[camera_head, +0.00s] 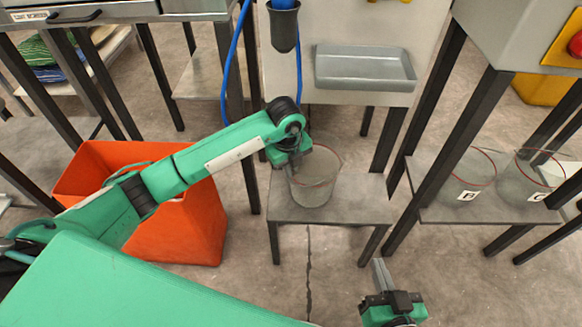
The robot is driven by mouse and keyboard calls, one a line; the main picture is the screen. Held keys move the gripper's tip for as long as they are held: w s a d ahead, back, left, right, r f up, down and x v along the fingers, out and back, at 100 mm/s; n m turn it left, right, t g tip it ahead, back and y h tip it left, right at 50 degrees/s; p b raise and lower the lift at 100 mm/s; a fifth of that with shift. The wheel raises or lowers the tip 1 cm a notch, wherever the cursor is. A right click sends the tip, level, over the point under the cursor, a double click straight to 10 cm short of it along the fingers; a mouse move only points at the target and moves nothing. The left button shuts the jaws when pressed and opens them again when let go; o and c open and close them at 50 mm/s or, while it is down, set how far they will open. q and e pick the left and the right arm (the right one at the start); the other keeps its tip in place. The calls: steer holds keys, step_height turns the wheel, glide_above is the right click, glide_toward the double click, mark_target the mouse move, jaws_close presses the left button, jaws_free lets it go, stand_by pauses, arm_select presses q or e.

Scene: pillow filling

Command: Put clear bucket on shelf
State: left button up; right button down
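A clear bucket (318,181) with a red rim stands upright on a small grey shelf (345,212) in the middle of the view. My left gripper (297,168) is at the bucket's left rim, pointing down. Its fingers are mostly hidden by the gripper body and the rim, so I cannot tell whether they are closed on the bucket wall. My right gripper (382,270) is low in the view, in front of and below the shelf, apart from the bucket. Its fingers look together and hold nothing.
Two more clear buckets, B (467,175) and C (525,182), stand on a shelf (475,213) at the right. An orange bin (190,228) stands at the left under my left arm. A grey tray (365,68) and a dark nozzle (284,28) are above the middle shelf.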

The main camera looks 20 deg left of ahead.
arm_select(q)
steer(key=o, duration=0.4)
steer(key=shift+c, duration=0.2)
steer(key=shift+r, duration=0.15)
